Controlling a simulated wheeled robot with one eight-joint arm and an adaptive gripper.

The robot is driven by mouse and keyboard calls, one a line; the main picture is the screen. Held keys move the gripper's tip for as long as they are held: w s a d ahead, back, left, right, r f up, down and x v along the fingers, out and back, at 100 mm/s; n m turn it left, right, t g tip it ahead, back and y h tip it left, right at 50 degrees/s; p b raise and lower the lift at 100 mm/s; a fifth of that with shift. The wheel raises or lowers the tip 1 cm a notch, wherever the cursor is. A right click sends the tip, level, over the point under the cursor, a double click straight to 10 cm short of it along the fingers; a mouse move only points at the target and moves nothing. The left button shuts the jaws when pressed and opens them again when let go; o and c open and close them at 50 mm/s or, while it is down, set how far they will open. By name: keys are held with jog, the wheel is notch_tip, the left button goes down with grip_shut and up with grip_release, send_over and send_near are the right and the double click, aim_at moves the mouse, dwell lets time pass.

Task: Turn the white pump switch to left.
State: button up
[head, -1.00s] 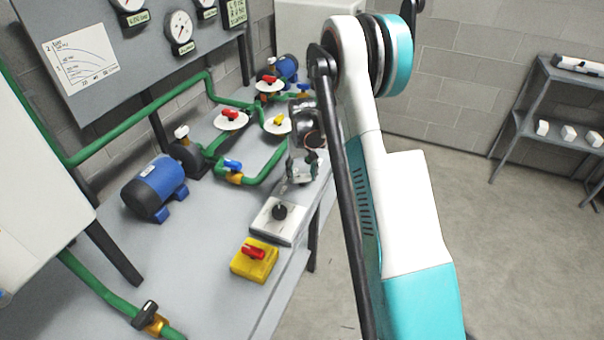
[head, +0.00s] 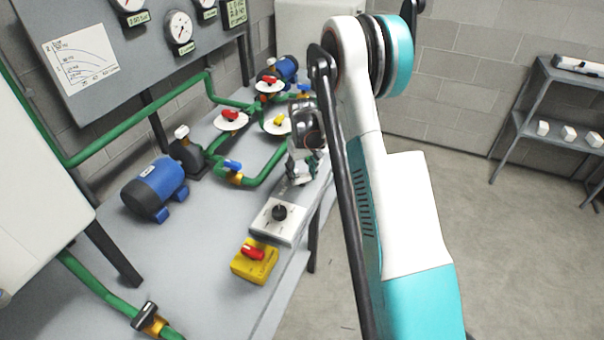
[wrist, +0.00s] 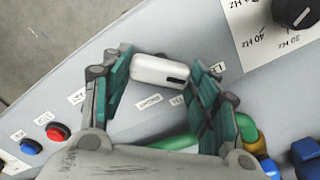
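The white pump switch (wrist: 160,72) shows in the wrist view as a rounded white bar with a dark mark near its right end. It lies nearly crosswise on the grey panel (wrist: 75,75), tilted slightly down to the right. My gripper (wrist: 160,62) has its two teal-padded fingers apart, one at each end of the switch. The pads look very close to its ends; I cannot tell whether they touch. In the head view my gripper (head: 300,172) is low over the console and hides the switch.
A black knob on a white plate (head: 279,212) and a yellow box with a red switch (head: 254,261) sit nearer on the bench. Green pipes with valves and a blue motor (head: 154,187) stand to the left. Red (wrist: 57,132) and blue buttons are on the panel.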

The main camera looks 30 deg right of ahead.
aim_at(302, 176)
jog(key=o, duration=0.4)
jog(key=shift+o, duration=0.2)
notch_tip(302, 176, up, 12)
dwell(0.4)
dwell(0.3)
